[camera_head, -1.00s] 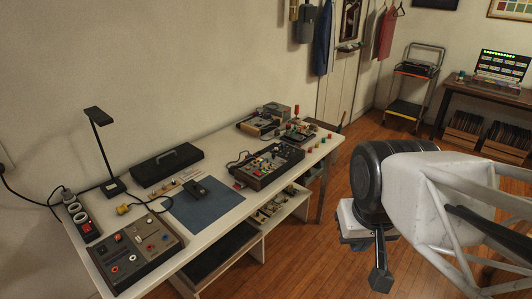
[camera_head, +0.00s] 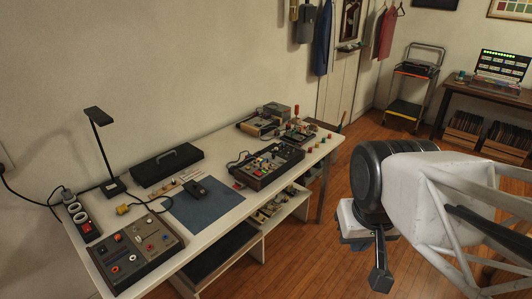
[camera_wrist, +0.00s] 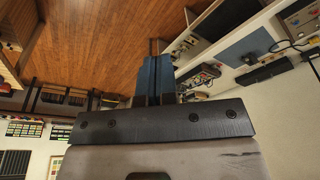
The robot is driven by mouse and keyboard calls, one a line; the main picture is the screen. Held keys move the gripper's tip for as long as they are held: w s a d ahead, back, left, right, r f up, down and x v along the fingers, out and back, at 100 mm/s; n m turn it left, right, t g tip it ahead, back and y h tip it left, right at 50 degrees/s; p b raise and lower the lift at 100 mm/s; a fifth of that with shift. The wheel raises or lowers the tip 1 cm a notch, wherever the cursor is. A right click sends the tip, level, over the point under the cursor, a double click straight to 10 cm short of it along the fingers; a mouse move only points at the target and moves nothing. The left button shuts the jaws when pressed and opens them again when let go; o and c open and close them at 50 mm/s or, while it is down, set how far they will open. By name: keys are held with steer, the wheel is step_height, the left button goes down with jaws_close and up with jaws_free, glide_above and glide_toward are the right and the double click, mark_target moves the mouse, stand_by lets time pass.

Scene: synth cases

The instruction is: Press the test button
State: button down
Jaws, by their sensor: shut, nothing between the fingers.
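I cannot tell which button is the test button; no label is readable. A grey control panel (camera_head: 138,253) with several knobs and sockets lies at the near left end of the white bench (camera_head: 225,222). A dark box with several coloured buttons (camera_head: 266,164) sits farther along the bench, and several coloured round buttons (camera_head: 317,143) stand at its far right end. My gripper (camera_head: 380,279) hangs over the wooden floor, right of the bench and clear of all of these. In the wrist view its blue-grey fingers (camera_wrist: 153,78) are together, with nothing between them.
A desk lamp (camera_head: 100,145), a black case (camera_head: 167,164), a blue mat (camera_head: 205,208) with a small dark device, and a power strip (camera_head: 82,219) are on the bench. A trolley (camera_head: 411,87) and a side table (camera_head: 487,95) stand at the back. Floor between is free.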

steer(key=shift+w, duration=0.1)
steer(key=w+r+h, duration=0.2)
steer(key=w+r, duration=0.1)
steer(key=w, duration=1.6)
steer(key=n+t+h, duration=0.3)
steer(key=t, duration=0.2)
glide_above(247, 168)
step_height(247, 168, down, 24)
steer(key=shift+w, duration=0.2)
steer(key=shift+f, duration=0.15)
steer(key=shift+f, duration=4.3)
